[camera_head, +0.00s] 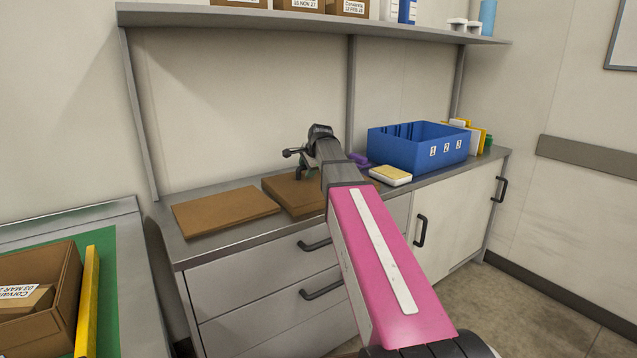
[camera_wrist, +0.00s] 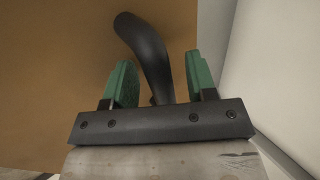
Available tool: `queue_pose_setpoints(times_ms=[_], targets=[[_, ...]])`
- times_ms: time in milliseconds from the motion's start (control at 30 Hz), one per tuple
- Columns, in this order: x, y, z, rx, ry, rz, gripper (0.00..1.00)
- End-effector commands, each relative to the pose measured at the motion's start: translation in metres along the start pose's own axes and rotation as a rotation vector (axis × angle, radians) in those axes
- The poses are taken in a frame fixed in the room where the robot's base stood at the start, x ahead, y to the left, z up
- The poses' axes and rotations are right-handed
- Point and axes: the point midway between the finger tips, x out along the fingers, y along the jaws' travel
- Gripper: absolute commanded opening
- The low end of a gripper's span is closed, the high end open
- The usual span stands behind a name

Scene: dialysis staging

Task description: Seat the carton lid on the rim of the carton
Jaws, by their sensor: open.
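The carton lid (camera_head: 284,190) is a flat brown panel on the grey counter, partly hidden behind my arm. In the wrist view its brown face (camera_wrist: 50,70) fills the left and middle. A dark curved handle (camera_wrist: 147,45) stands out from it. My gripper (camera_wrist: 158,80) is open, with its green fingers on either side of the handle and visible gaps. It also shows small over the lid in the head view (camera_head: 308,172). The open brown carton (camera_head: 68,290) sits at the lower left on a green mat, with a smaller labelled box inside.
Another flat brown panel (camera_head: 225,210) lies left of the lid. A blue numbered bin (camera_head: 400,152) and a yellow-and-white pack (camera_head: 390,175) stand to the right. A yellow bar (camera_head: 88,300) lies beside the carton. A shelf (camera_head: 300,22) overhangs the counter.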

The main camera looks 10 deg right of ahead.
Motion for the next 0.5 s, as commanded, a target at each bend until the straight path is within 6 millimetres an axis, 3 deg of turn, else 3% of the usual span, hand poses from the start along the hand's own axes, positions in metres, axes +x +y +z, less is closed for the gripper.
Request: queue_pose_setpoints(times_ms=[167, 333, 500], targets=[[0.0000, 0.0000, 0.0001, 0.000, 0.000, -0.001, 0.52], [-0.0002, 0.0000, 0.0001, 0.000, 0.000, -0.001, 0.00], [-0.0003, -0.0001, 0.0001, 0.000, 0.000, -0.001, 0.00]])
